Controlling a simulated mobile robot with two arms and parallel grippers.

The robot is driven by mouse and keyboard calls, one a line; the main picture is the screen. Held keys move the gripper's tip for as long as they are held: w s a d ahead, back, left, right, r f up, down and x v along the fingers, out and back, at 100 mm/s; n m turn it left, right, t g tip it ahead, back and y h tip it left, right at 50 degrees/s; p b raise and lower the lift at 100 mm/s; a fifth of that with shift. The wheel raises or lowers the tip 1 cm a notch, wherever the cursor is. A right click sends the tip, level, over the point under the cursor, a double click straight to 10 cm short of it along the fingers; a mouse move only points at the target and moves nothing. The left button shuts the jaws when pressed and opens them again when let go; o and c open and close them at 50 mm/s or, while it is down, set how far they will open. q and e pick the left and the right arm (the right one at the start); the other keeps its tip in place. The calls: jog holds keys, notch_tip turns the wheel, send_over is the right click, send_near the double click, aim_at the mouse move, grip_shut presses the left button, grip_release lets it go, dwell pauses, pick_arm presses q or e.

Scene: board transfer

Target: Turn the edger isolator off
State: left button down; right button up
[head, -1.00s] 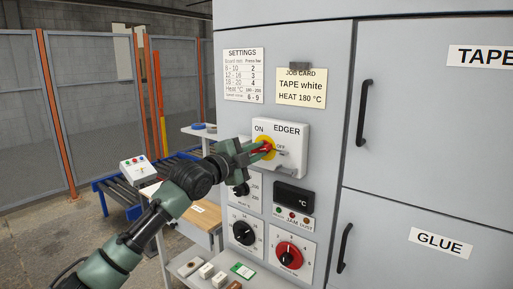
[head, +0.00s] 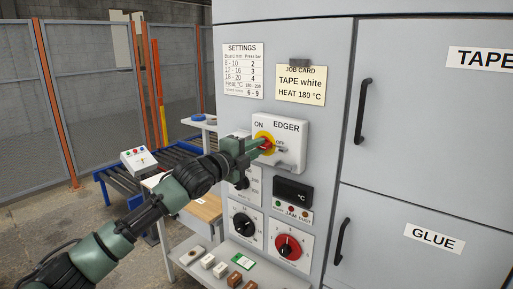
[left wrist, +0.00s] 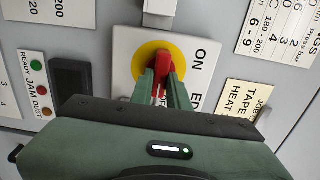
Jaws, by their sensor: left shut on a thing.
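The edger isolator is a red handle (head: 268,147) on a yellow disc (head: 262,138), set in a white box (head: 293,140) marked ON, OFF and EDGER on the grey machine front. My left gripper (head: 264,148) comes in from the left and is shut on the red handle. In the left wrist view both green fingers (left wrist: 163,92) sit on either side of the red handle (left wrist: 166,68), in front of the yellow disc (left wrist: 146,56). There the handle lies roughly crosswise to the upright of the ON lettering. The fingers partly cover the labels. My right gripper is not in view.
Below the isolator are a dark display (head: 292,193), a black dial (head: 243,225) and a red dial (head: 288,247). A shelf with small blocks (head: 221,270) lies under them. Cabinet doors with black handles (head: 363,112) are at the right. A roller conveyor (head: 118,182) stands left.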

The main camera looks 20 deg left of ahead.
pick_arm(q)
jog(key=shift+f, duration=0.15)
jog(key=c, duration=1.4)
grip_release()
jog(key=shift+o, duration=0.2)
jog(key=shift+s+a+b, duration=0.15)
jog(key=shift+s+b, duration=0.15)
jog(key=shift+s, duration=0.1)
jog(key=b+v, duration=0.2)
jog(key=v, duration=0.5)
